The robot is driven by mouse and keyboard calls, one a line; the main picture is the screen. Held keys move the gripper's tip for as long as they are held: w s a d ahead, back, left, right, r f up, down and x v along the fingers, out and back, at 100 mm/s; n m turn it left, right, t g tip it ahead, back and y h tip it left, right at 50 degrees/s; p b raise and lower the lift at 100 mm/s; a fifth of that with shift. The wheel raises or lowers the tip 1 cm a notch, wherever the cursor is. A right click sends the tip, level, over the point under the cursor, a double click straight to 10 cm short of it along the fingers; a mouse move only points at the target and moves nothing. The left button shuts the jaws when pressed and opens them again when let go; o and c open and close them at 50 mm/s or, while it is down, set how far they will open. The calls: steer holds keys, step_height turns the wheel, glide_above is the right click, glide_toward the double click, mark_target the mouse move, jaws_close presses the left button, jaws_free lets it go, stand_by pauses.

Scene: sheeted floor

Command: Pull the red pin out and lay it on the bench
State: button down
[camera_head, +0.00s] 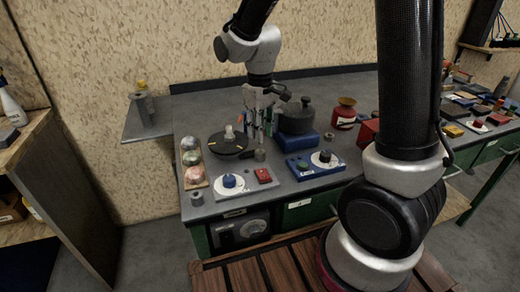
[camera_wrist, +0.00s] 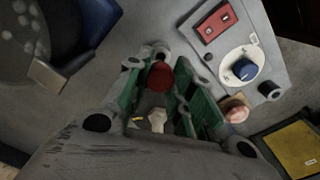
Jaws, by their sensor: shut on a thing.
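My gripper (camera_head: 261,124) is above the left part of the grey bench (camera_head: 196,118), pointing down, between a black disc and a dark pot. In the wrist view my gripper (camera_wrist: 160,77) is shut on the red pin (camera_wrist: 160,75), whose round red head shows between the green-padded fingers. The pin's lower part is hidden, and I cannot tell whether it is in a hole or clear of it. In the head view the fingers hide most of the pin.
The black disc (camera_head: 226,148) with a pale knob is left of my gripper. The dark pot (camera_head: 296,118) on a blue base is right. In front are a blue-knob panel (camera_head: 230,192) and a blue box (camera_head: 315,168). Bare bench shows at the back left.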

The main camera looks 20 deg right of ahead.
steer(key=shift+r, duration=0.1)
stand_by(0.3)
steer(key=shift+r, duration=1.95)
